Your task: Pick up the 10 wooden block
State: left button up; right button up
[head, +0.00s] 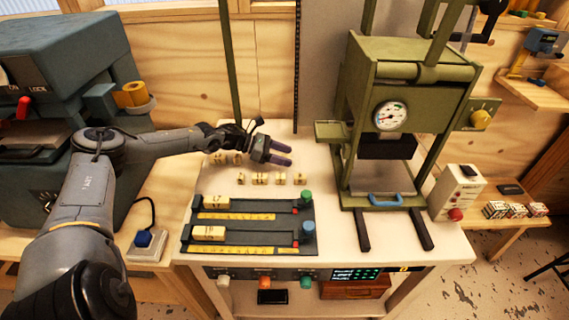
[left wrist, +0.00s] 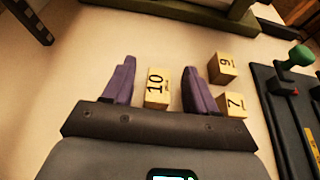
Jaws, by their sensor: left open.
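The wooden block marked 10 (left wrist: 158,88) is a small pale yellow cube on the white table. In the left wrist view it stands between the two purple fingers of my left gripper (left wrist: 158,68), with a gap to each finger. The gripper is open and empty. In the head view my left gripper (head: 290,155) is over the back part of the table, behind a row of blocks (head: 260,178). I cannot make out the 10 block there; the gripper seems to cover it. My right gripper is not in view.
Blocks marked 9 (left wrist: 223,67) and 7 (left wrist: 232,105) stand close beside the right finger. Two dark slider boards (head: 250,222) lie in front of the block row. A green press (head: 400,120) stands to the right, with free tabletop between.

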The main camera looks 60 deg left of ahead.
pick_arm(q)
jog(key=shift+w+d+f, duration=0.1)
jog(key=shift+w+d, duration=0.1)
jog(key=shift+w, duration=0.1)
jog(key=c, duration=1)
jog(key=shift+c, duration=0.2)
